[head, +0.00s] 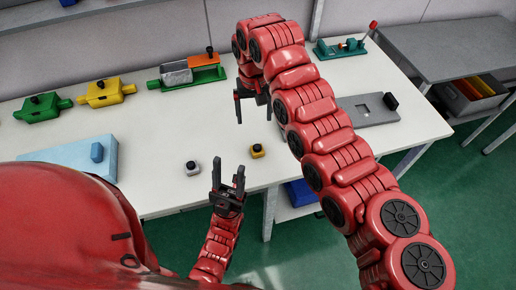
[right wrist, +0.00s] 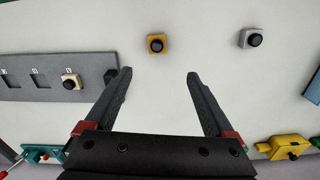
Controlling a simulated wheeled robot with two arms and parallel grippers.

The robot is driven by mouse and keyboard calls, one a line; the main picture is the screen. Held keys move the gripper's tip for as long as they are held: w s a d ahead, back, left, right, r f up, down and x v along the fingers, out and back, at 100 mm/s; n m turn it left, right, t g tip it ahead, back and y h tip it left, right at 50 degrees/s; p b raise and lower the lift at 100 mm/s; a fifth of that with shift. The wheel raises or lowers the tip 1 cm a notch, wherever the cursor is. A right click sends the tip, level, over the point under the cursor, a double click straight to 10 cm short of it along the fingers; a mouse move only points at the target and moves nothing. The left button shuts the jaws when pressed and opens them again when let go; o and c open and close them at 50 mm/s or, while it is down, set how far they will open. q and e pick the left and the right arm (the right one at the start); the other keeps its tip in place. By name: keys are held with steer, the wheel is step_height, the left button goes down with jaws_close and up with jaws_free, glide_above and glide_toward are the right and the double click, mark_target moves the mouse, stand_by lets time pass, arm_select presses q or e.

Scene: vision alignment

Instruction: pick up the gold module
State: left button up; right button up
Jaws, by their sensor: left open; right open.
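The gold module (head: 257,151), a small block with a black round top, stands on the white table near its front edge. In the right wrist view, the gold module (right wrist: 156,44) lies beyond the fingertips, between their lines, untouched. My right gripper (head: 253,103) is open and empty above the table, behind the gold module in the head view; its fingers also show in the right wrist view (right wrist: 160,75). My left gripper (head: 229,176) is open and empty at the front table edge, left of and nearer than the gold module.
A silver module (head: 192,168) stands left of the gold one. A light blue block (head: 70,154) is at left. A grey slotted plate (right wrist: 35,90) holds a pale module (right wrist: 71,80). Yellow (head: 104,93) and green (head: 43,108) fixtures stand behind. The table around the gold module is clear.

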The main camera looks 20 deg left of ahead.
steer(key=p, duration=0.3)
glide_above(258, 147)
steer(key=a, duration=0.1)
step_height(258, 147, down, 9)
steer(key=shift+r, duration=0.1)
steer(key=shift+s+d+f+p, duration=0.1)
steer(key=shift+f+p, duration=0.2)
steer(key=shift+p, duration=0.1)
steer(key=f+p, duration=0.2)
steer(key=f, duration=0.1)
steer(key=shift+d+f, duration=0.25)
steer(key=shift+d, duration=0.1)
steer(key=shift+f, duration=0.7)
jaws_close()
